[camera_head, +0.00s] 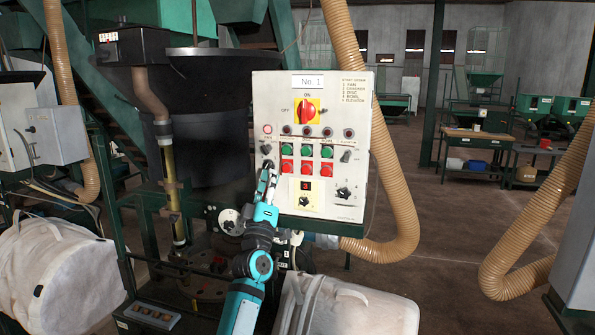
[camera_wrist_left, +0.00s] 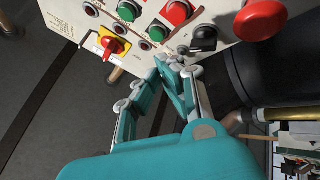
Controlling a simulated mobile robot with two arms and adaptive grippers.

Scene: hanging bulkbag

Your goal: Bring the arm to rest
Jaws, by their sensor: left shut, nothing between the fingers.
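My left arm, teal and grey, reaches up from the bottom middle of the head view. Its gripper (camera_head: 268,168) is in front of the lower left part of a pale control panel (camera_head: 330,82) marked No. 1. The fingertips are close to a black knob at the panel's left side; I cannot tell whether they touch it. In the left wrist view the gripper (camera_wrist_left: 172,66) has its fingers together and empty, with the panel (camera_wrist_left: 72,14) just beyond. A black switch (camera_wrist_left: 203,38) and a red button (camera_wrist_left: 260,19) are near the tips. My right gripper is not in view.
The panel carries a red rotary switch (camera_head: 308,111) on yellow and rows of green and red buttons. White bulk bags (camera_head: 62,270) (camera_head: 345,305) stand low left and below the panel. A tan hose (camera_head: 395,190) hangs at the panel's right.

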